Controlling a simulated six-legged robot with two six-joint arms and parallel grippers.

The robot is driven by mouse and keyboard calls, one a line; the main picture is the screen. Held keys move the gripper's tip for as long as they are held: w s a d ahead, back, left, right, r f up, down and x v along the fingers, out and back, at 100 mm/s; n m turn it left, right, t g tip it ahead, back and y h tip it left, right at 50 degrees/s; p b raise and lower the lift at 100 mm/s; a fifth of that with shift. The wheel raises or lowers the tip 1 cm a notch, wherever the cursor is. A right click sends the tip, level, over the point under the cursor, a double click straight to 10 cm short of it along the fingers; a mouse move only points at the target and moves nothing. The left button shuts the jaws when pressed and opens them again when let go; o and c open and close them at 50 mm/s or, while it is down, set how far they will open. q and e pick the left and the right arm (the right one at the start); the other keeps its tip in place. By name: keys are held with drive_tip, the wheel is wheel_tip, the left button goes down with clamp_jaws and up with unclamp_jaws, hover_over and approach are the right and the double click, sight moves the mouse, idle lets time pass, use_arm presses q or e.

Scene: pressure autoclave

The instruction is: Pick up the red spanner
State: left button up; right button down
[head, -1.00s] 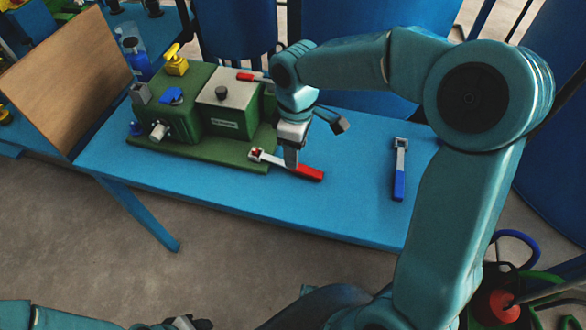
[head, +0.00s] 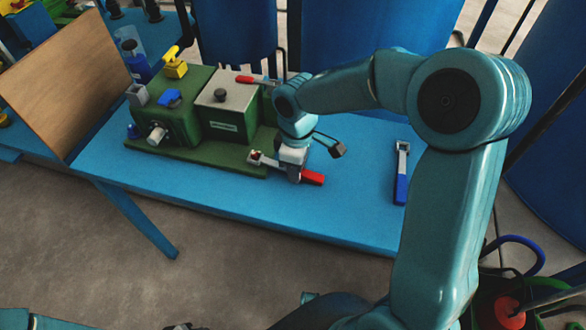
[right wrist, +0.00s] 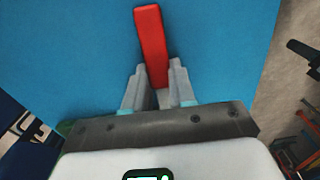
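The red spanner lies on the blue table, with its red handle (head: 313,178) pointing right and its grey jaw end (head: 256,158) beside the green machine base. My right gripper (head: 294,178) is down over its middle and hides part of it. In the right wrist view the red handle (right wrist: 151,40) runs between the two fingers of my right gripper (right wrist: 158,82), which sit close against both sides of it. The spanner appears to be still at table level. My left gripper is not clearly visible; only part of my left arm shows at the bottom left.
A blue-handled spanner (head: 401,175) lies to the right on the table (head: 350,215). Large blue drums (head: 370,40) stand behind.

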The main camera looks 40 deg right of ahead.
idle(0.3)
wheel_tip(320, 180, up, 20)
drive_tip(key=p, duration=0.5)
drive_tip(key=shift+f, duration=0.1)
